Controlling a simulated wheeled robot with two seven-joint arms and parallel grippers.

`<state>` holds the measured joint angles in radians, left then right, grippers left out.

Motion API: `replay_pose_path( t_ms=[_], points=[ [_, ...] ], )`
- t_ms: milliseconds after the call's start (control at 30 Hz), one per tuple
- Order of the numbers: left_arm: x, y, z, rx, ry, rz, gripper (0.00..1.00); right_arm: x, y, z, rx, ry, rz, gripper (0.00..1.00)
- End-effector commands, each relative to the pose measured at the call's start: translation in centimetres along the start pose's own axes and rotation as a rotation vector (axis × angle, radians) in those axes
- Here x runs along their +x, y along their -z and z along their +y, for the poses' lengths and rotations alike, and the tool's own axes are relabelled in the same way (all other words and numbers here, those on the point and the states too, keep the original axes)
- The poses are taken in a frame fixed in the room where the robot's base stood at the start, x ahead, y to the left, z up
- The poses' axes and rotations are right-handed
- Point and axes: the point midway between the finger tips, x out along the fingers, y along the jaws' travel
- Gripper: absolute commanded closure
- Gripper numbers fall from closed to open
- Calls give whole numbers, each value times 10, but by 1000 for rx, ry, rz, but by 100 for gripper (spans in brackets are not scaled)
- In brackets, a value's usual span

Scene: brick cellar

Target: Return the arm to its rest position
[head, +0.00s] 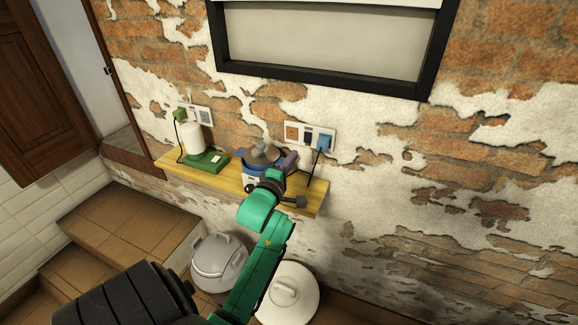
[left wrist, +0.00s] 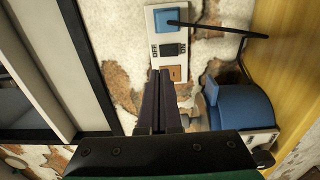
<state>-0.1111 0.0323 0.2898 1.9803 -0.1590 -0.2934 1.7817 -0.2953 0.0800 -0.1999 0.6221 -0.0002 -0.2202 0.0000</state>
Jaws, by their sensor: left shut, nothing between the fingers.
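My left arm reaches up from the bottom of the head view, with its green links ending at the wooden shelf (head: 232,183). My left gripper (head: 291,158) is just in front of the wall there, beside a blue appliance (head: 250,178) with a grey top. In the left wrist view the dark purple fingers (left wrist: 160,74) are together and hold nothing. They point at the wall socket plate (left wrist: 169,20), which has a blue plug and a switch marked OFF and ON. The wrist partly hides the blue appliance. My right gripper is not in view.
A white cylinder on a green base (head: 206,161) stands at the shelf's left. A window (head: 320,40) is above. A grey lidded pot (head: 218,262) and a round white lid (head: 289,294) are below. Tiled steps (head: 130,225) lie at left. The wall at right is clear.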

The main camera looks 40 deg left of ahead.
Motion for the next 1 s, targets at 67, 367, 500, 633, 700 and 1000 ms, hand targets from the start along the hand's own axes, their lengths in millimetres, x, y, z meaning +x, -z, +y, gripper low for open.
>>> replay_pose_path(
  t_ms=[67, 367, 500, 633, 700, 1000],
  points=[
    [-10, 0, -2, -1, 1, 0, 100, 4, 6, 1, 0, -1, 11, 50],
    [-16, 0, 1, -1, 2, 1, 100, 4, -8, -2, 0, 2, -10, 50],
    [-16, 0, 1, -1, 2, 0, 100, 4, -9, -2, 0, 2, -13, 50],
    [-16, 0, 1, -1, 1, 0, 100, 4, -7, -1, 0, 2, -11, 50],
    [-16, 0, 0, 4, 5, 0, 100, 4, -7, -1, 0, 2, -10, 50],
    [-80, -58, -97, 732, 454, -296, 100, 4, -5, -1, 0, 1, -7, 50]
  ],
)
